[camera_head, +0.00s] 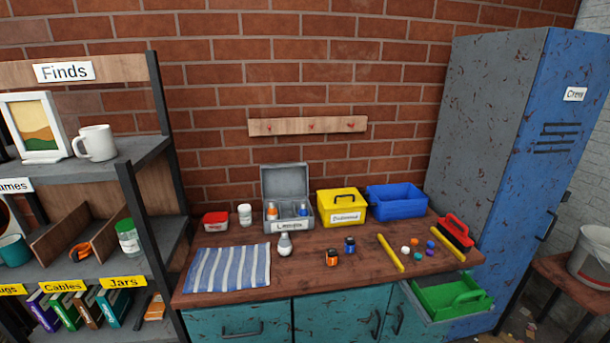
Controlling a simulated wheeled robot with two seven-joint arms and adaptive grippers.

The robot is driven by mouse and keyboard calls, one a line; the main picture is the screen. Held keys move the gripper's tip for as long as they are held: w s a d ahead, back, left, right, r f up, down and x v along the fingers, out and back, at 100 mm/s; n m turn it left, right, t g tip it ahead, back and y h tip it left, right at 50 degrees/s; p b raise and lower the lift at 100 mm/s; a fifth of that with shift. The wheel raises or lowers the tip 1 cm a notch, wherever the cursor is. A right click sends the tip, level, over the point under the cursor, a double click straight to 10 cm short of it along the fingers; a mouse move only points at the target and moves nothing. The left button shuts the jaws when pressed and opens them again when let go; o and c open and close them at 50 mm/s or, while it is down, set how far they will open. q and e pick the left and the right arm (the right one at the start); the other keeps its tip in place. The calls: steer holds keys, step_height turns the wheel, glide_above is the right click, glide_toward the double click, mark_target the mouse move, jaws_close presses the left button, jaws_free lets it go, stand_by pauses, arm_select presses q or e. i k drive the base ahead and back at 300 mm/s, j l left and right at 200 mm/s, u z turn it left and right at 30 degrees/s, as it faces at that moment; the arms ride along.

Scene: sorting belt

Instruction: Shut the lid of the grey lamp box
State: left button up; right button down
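The grey lamp box (289,225) stands on the wooden bench near the back edge, with a label on its front. Its lid (285,181) is open and stands upright at the back. Inside are an orange item (271,209) and a blue item (303,209). A white bulb-like object (285,245) stands on the bench just in front of the box. Neither of my grippers is in view.
A yellow box (341,206) is close to the right of the lamp box, with a blue bin (396,202) beyond. A white jar (245,214) and red tub (216,221) stand left. A striped cloth (229,268) and two small jars (332,257) lie in front.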

mark_target(287, 181)
steer(key=i+l+u, duration=0.4)
steer(key=l, duration=0.25)
steer(key=l+u, duration=0.2)
steer(key=l, duration=0.15)
steer(key=i+l+u, duration=0.15)
steer(key=l, duration=0.25)
steer(key=i+l+u, duration=0.2)
steer(key=l, duration=0.2)
steer(key=k, duration=0.1)
